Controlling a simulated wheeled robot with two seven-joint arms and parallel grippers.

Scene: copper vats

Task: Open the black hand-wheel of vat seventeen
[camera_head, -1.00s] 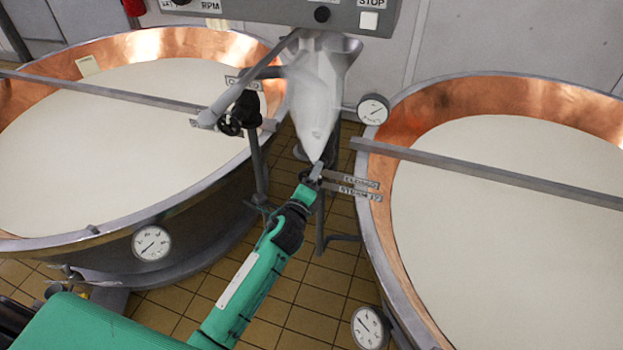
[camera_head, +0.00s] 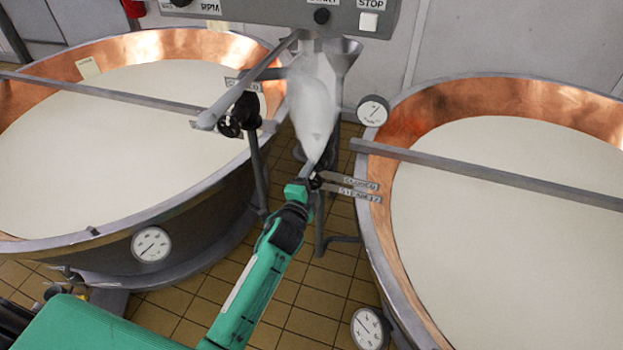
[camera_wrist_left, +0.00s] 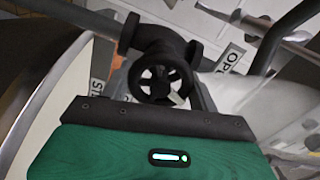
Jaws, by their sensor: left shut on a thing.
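The black hand-wheel (camera_wrist_left: 163,84) sits on a black valve body in the left wrist view, between the fingers of my left gripper (camera_wrist_left: 155,95). The gripper is shut on it. In the head view my left gripper (camera_head: 309,180) is at the valve between the two vats, and it mostly hides the wheel. Two label plates (camera_head: 352,188) stick out just right of it, by the rim of the right vat (camera_head: 377,215); their lettering is hard to read. In the wrist view one plate (camera_wrist_left: 232,58) shows "OP". My right gripper is not in view.
The left vat (camera_head: 150,212) has its own black valve (camera_head: 243,115) on a grey pipe. Gauges (camera_head: 372,111) and grey bars sit near the vats. A control panel (camera_head: 290,14) is at the back. Tiled floor shows between the vats.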

